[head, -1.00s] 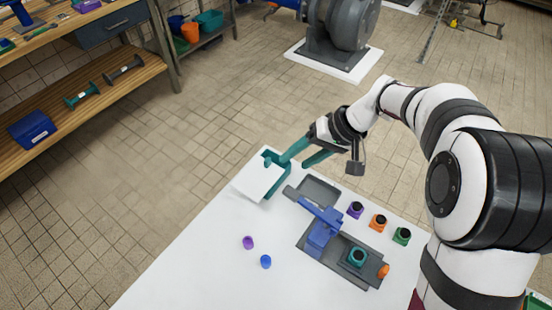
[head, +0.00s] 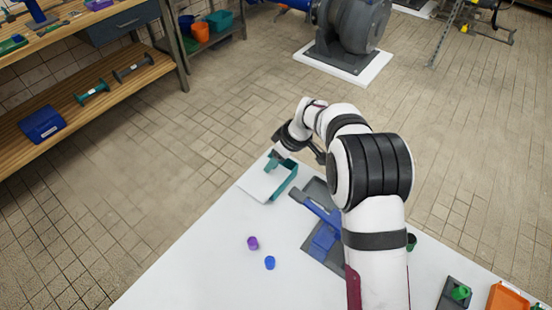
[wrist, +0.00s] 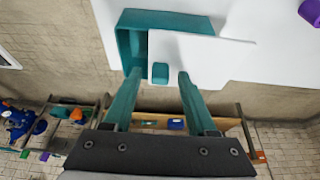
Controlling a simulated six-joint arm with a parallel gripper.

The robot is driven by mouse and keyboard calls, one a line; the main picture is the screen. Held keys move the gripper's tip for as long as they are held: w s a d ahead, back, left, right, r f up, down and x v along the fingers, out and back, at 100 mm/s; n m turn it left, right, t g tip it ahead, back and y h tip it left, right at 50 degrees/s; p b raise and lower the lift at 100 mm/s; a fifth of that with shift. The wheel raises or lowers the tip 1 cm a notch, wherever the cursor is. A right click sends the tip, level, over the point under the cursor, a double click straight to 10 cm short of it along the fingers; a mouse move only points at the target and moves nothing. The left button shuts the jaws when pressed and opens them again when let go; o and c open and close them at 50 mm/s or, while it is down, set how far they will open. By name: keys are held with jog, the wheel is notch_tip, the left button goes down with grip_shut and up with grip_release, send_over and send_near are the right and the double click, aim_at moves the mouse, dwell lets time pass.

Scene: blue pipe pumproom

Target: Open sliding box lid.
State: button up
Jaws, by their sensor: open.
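The teal box (head: 287,181) stands near the far left edge of the white table, with its white lid (head: 261,187) lying flat to the left of its visible wall. In the wrist view, the box (wrist: 134,48) shows along the left and top, and the lid (wrist: 205,58) reaches out to the right. A teal knob (wrist: 160,73) sits at the lid's left side. My gripper (wrist: 160,76) is open, with one teal finger on each side of the knob and a gap to both. In the head view my arm hides most of the fingers.
A blue device (head: 322,235) on a grey tray stands right of the box, partly behind my arm. A purple cap (head: 253,243) and a blue cap (head: 270,263) lie on the table (head: 205,262). The table's left part is clear. Wooden shelves (head: 120,88) stand beyond the floor at left.

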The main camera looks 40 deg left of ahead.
jog(key=shift+f, duration=0.1)
grip_shut()
dwell(1.4)
